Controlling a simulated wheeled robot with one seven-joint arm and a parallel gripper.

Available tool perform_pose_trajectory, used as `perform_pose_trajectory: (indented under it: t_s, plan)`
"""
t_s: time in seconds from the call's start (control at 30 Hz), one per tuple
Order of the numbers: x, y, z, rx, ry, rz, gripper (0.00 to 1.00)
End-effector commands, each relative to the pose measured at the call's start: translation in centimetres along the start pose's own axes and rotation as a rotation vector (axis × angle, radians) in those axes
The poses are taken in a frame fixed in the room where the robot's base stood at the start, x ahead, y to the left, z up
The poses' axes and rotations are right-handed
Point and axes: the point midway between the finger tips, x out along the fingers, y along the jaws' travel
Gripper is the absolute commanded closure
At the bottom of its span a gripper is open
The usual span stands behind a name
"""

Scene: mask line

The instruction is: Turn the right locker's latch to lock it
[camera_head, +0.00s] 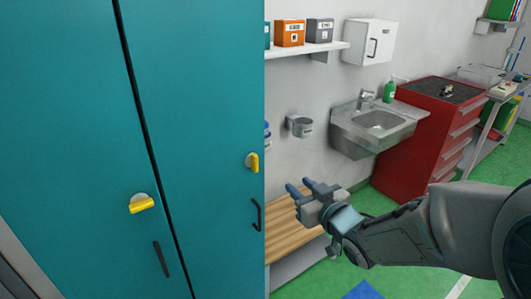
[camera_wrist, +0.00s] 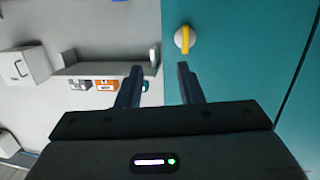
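The right locker (camera_head: 205,120) is a teal door with a yellow latch (camera_head: 252,162) on a round grey base, near its right edge. The latch handle stands roughly upright in the head view. In the wrist view the same latch (camera_wrist: 186,42) appears beyond the right fingertip, apart from it. My gripper (camera_head: 299,188) is to the right of the door's edge and a little lower than the latch in the head view. Its two fingers (camera_wrist: 160,75) are spread with nothing between them.
The left locker (camera_head: 65,120) has a yellow latch (camera_head: 141,204) lying roughly sideways. Black door handles (camera_head: 257,215) sit below the latches. A wooden bench (camera_head: 287,237) is beside the lockers, below my gripper. A sink (camera_head: 378,122) and red tool cabinet (camera_head: 420,145) stand behind.

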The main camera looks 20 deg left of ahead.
Motion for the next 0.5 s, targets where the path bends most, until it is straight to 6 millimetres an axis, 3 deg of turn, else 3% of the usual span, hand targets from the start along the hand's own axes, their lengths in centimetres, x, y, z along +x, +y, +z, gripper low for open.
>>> perform_pose_trajectory:
  t_s: [0.2,0.37,0.5]
  plan:
    - [0.7,-2.6,-1.4,0.034,0.118,-0.116,0.66]
    - [1.6,-3.0,-1.8,0.038,0.134,-0.130,0.66]
    - [3.6,-3.3,-2.0,0.039,0.131,-0.130,0.66]
